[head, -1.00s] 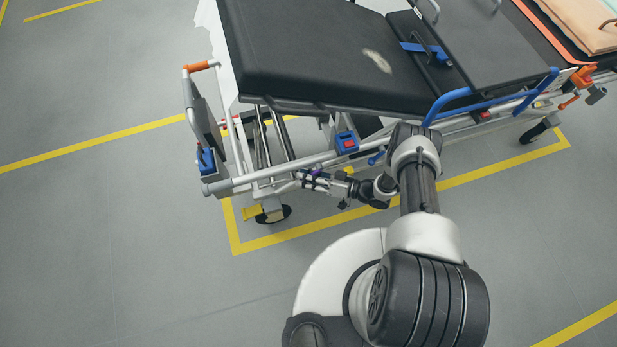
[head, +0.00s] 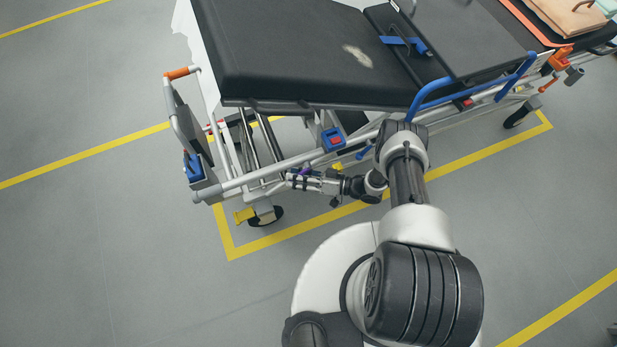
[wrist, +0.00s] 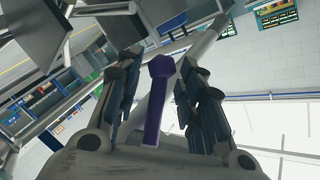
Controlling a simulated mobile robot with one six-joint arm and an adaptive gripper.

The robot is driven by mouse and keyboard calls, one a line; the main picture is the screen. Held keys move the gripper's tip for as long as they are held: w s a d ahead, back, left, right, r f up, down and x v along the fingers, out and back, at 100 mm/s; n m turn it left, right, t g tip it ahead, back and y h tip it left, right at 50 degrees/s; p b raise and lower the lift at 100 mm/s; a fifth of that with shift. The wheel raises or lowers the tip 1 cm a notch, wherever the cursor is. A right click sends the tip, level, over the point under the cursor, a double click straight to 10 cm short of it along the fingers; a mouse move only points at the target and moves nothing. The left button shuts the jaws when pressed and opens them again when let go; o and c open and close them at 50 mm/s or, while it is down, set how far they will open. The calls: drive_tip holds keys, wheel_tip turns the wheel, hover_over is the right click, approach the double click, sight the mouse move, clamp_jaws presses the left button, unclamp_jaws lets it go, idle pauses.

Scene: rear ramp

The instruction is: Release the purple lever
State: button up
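The purple lever (wrist: 157,98) stands out in the middle of the wrist view, between the two dark fingers of my gripper (wrist: 158,78). A gap shows on each side of it, and the fingers are open. In the head view my gripper (head: 292,181) is low beside the near end of the stretcher (head: 290,50), under its side rail. A small patch of the purple lever (head: 305,171) shows there by the fingers. A pale tube runs behind the lever in the wrist view. The lever's mount is hidden.
The stretcher's side rail (head: 265,171) runs just above my gripper, with a blue and red box (head: 333,139) on it. A caster wheel with a yellow pedal (head: 243,215) stands to the left. Yellow lines mark the floor. Open floor lies left and in front.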

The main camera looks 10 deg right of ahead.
drive_tip(key=v, duration=1.1)
drive_tip(key=shift+d, duration=0.25)
drive_tip(key=shift+o, duration=0.3)
